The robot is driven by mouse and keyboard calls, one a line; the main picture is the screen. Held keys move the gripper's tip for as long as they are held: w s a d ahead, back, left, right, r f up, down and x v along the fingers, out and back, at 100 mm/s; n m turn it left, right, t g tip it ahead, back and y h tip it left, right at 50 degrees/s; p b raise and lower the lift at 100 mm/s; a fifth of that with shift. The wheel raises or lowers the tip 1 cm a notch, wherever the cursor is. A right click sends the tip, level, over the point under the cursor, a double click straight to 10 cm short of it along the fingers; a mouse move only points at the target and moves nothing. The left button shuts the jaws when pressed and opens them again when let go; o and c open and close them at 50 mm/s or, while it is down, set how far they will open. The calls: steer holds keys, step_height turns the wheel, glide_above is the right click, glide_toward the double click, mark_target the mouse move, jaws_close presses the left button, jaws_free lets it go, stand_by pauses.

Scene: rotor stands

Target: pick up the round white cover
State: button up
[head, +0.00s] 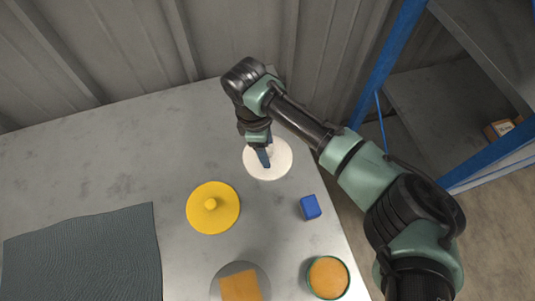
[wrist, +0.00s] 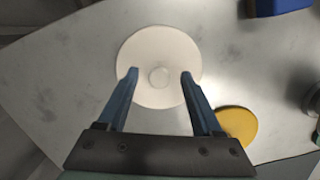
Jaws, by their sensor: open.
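The round white cover (head: 281,168) lies flat on the grey table, near its far right part. In the wrist view the white cover (wrist: 158,46) is a pale disc with a small round knob (wrist: 159,77) at its middle. My gripper (wrist: 159,72) is open above it, with one blue finger on each side of the knob and a gap on both sides. In the head view my gripper (head: 265,160) hides part of the cover. Whether the fingertips touch the disc cannot be told.
A yellow cover (head: 226,217) with a knob and a blue block (head: 310,207) lie nearby on the table (head: 110,150). Nearer are a green-rimmed round container (head: 345,268), an orange piece (head: 240,287) on a grey disc, and a dark mat (head: 80,255). A blue-framed shelf (head: 390,60) stands at right.

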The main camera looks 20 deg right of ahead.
steer(key=shift+c, duration=0.4)
jaws_close()
